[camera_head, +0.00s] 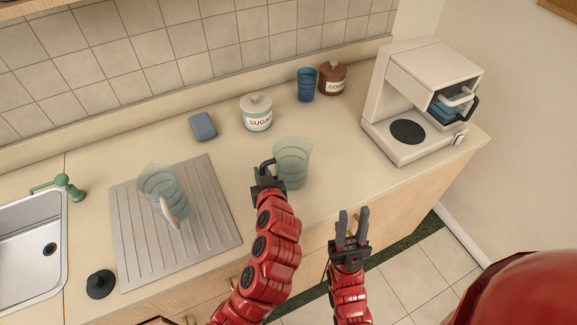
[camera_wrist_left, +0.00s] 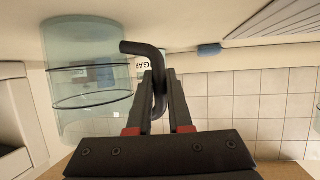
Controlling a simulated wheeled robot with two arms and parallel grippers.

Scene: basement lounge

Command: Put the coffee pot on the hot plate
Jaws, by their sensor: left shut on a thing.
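The coffee pot (camera_head: 293,162) is a clear greenish glass vessel with a black handle. My left gripper (camera_head: 266,174) is shut on that handle, at the pot's left side. In the left wrist view the pot (camera_wrist_left: 85,85) appears beside the fingers (camera_wrist_left: 159,85), which close around the black handle. I cannot tell whether the pot's base touches the counter. The hot plate (camera_head: 408,131) is a black disc on the base of the white coffee maker (camera_head: 425,85), to the pot's right, and it is bare. My right gripper (camera_head: 351,218) is open and empty in front of the counter edge.
A glass pitcher (camera_head: 160,185) with a pale handle stands on the ribbed drainboard (camera_head: 205,235). The sugar jar (camera_head: 257,115), blue sponge (camera_head: 203,126), blue glass (camera_head: 306,85) and brown coffee jar (camera_head: 332,78) stand behind. Counter between pot and coffee maker is clear.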

